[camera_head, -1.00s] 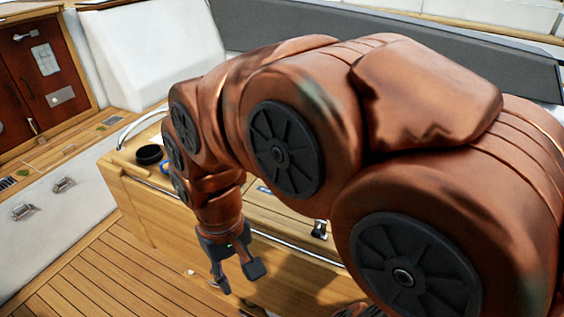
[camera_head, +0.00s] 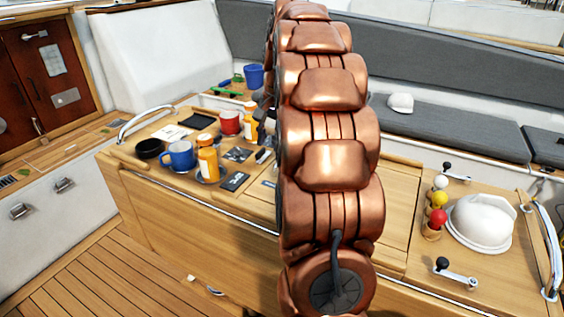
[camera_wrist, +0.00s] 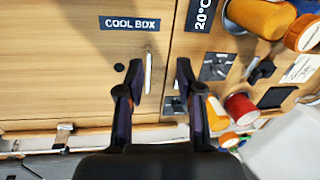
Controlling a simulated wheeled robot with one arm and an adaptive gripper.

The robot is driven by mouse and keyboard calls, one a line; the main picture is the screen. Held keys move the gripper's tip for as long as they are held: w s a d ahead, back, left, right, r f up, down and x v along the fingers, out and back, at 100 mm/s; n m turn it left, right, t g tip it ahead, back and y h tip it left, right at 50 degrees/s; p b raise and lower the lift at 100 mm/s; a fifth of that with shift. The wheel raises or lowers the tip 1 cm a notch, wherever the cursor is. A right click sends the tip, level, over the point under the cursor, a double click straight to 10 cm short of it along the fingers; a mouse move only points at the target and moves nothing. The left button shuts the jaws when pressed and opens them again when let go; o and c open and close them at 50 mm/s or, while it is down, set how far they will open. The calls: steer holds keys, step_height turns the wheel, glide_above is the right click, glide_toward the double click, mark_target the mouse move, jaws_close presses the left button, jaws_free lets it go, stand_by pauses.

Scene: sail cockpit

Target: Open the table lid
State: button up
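The wooden table lid (camera_wrist: 70,70), marked "COOL BOX", fills the left of the wrist view. A thin pale strip, perhaps a handle or slot, lies near its right edge, with a small dark round spot beside it. A seam runs down just right of the strip. My gripper (camera_wrist: 157,80) is open and empty, its dark fingers pointing at the table top, one on each side of the strip and seam. I cannot tell whether they touch the surface. In the head view my arm hides the gripper and the middle of the table (camera_head: 150,215). The lid looks flat and closed.
On the right are a white dome (camera_head: 482,222), coloured balls (camera_head: 439,198) and a crank handle (camera_head: 456,272). Grey benches run behind.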

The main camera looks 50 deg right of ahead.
steer(key=d+f+m, duration=0.1)
steer(key=d+m, duration=0.1)
steer(key=d, duration=0.4)
steer(key=shift+w+f+p, duration=0.15)
steer(key=shift+w+f, duration=0.15)
steer(key=shift+f, duration=1)
steer(key=shift+w+f+p, duration=0.15)
steer(key=shift+w+f, duration=0.1)
steer(key=shift+f, duration=1.05)
steer(key=shift+w+f+p, duration=0.15)
steer(key=shift+w+f, duration=0.15)
steer(key=shift+f, duration=1)
steer(key=shift+c, duration=0.2)
jaws_close()
